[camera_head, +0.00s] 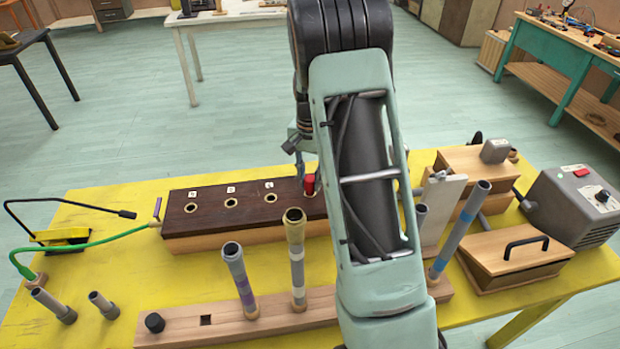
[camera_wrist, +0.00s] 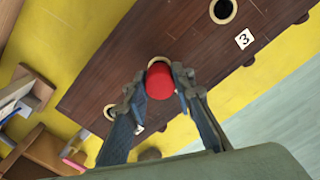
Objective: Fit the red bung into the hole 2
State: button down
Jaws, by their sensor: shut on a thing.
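My gripper (camera_wrist: 160,85) is shut on the red bung (camera_wrist: 160,80), its fingers on either side of it. In the head view the red bung (camera_head: 309,185) stands upright at the right of the dark board (camera_head: 250,190), beside my arm. In the wrist view a pale hole rim (camera_wrist: 153,61) shows just behind the bung.
Three open holes lie left of the bung in the head view, one at the far left (camera_head: 190,208). Tubes (camera_head: 296,255) stand on a wooden rail in front. A handled wooden box (camera_head: 515,255) and a grey machine (camera_head: 575,205) are at right. My arm hides the middle.

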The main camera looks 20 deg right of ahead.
aim_at(310, 178)
jog(key=shift+f+b, duration=0.65)
jog(key=shift+f, duration=0.45)
jog(key=c, duration=1.6)
grip_release()
jog(key=shift+r, duration=0.1)
notch_tip(310, 178, up, 12)
jog(key=shift+f, duration=0.1)
